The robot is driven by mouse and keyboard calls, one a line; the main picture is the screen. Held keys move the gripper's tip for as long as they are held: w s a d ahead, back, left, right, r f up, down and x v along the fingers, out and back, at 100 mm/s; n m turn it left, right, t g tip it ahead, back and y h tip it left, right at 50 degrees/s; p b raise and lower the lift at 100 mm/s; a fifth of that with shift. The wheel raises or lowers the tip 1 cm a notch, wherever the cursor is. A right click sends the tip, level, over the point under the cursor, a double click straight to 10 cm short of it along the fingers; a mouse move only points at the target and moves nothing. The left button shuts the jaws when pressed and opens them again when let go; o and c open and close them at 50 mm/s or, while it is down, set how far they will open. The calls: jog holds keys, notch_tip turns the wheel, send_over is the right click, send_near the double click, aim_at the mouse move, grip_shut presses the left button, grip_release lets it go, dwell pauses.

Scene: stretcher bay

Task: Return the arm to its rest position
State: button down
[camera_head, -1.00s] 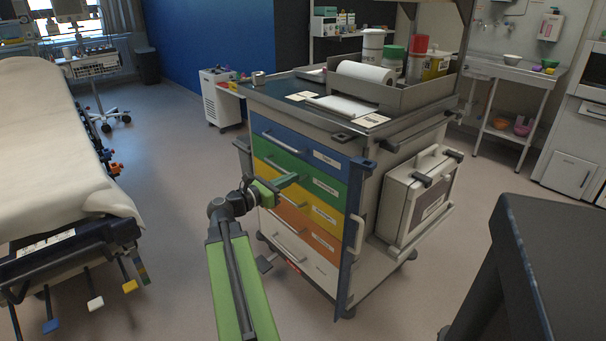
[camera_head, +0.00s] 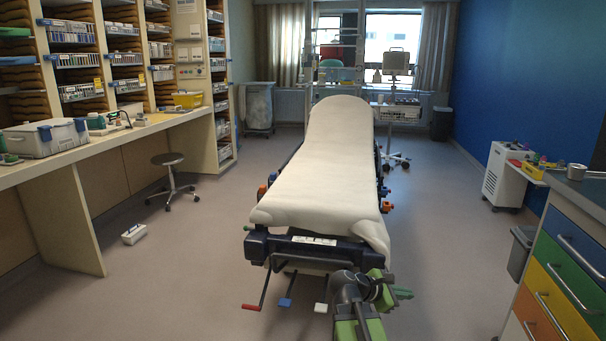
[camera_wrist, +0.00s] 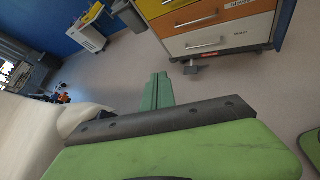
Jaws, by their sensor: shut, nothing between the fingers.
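My arm shows at the bottom of the head view, in front of the foot end of the stretcher. My gripper (camera_head: 402,293) shows there as a small green tip pointing right. In the wrist view my gripper (camera_wrist: 158,92) has its green fingers together, with nothing between them. Bare floor lies around the fingertips in that view. Part of the gripper is hidden behind the arm in the head view.
The stretcher (camera_head: 325,190) stands ahead with coloured pedals at its foot. The drawer cart (camera_head: 560,270) is at the right edge, its lower drawers also in the wrist view (camera_wrist: 215,32). A counter (camera_head: 70,155) and stool (camera_head: 170,175) are left. Floor left of the stretcher is mostly clear.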

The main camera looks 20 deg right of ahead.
jog(key=a+f+m+y, duration=0.4)
jog(key=a+m, duration=0.1)
jog(key=a, duration=0.7)
jog(key=s+a+f+m+y, duration=0.1)
jog(key=a+f+m+y, duration=0.35)
jog(key=a, duration=0.65)
jog(key=a+f+m+y, duration=0.4)
jog(key=a+f+m, duration=0.1)
jog(key=a, duration=0.7)
notch_tip(320, 180, up, 27)
jog(key=p, duration=2.6)
jog(key=shift+d+g+p, duration=0.15)
jog(key=shift+g+p, duration=0.2)
jog(key=shift+g, duration=0.05)
jog(key=shift+r, duration=0.1)
